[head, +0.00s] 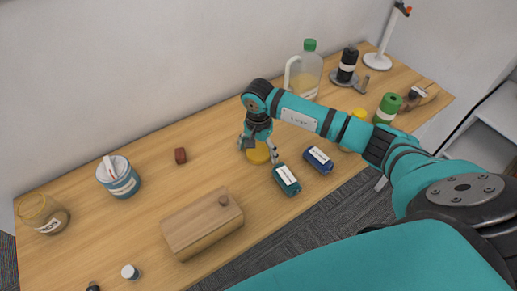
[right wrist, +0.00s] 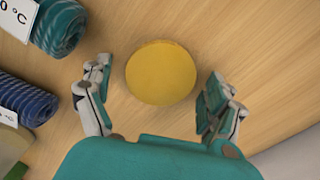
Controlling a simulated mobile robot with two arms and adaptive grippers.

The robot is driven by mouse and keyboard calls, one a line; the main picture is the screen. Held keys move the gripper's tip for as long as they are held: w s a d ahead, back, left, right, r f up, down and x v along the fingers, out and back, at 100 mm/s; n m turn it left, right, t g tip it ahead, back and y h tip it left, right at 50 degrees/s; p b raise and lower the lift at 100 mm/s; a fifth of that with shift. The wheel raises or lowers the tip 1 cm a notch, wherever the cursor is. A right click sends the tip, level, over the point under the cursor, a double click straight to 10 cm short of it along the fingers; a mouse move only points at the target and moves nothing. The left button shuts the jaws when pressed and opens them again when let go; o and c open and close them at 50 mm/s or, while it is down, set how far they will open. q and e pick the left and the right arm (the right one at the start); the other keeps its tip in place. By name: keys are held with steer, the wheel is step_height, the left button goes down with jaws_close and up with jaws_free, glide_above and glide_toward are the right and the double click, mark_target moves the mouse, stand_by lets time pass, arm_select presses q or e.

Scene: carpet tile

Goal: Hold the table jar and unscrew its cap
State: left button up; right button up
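A jar with a round yellow cap (head: 258,155) stands on the wooden table, partly hidden by my right gripper (head: 258,148). In the right wrist view the yellow cap (right wrist: 160,73) is seen from above, between the two spread fingers of the right gripper (right wrist: 158,88). Bare table shows between each finger and the cap, so the fingers look apart from it. The right gripper is open and empty. The jar's body is hidden below the cap in the wrist view. My left gripper is not in view.
A teal rolled cloth (head: 287,179) and a blue one (head: 318,159) lie just right of the jar. A wooden box (head: 202,224) stands in front. A jug (head: 304,76) stands behind.

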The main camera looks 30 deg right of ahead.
mark_target(258, 151)
steer(key=shift+r, duration=0.55)
step_height(258, 151, up, 11)
steer(key=b, duration=0.2)
steer(key=shift+r, duration=0.1)
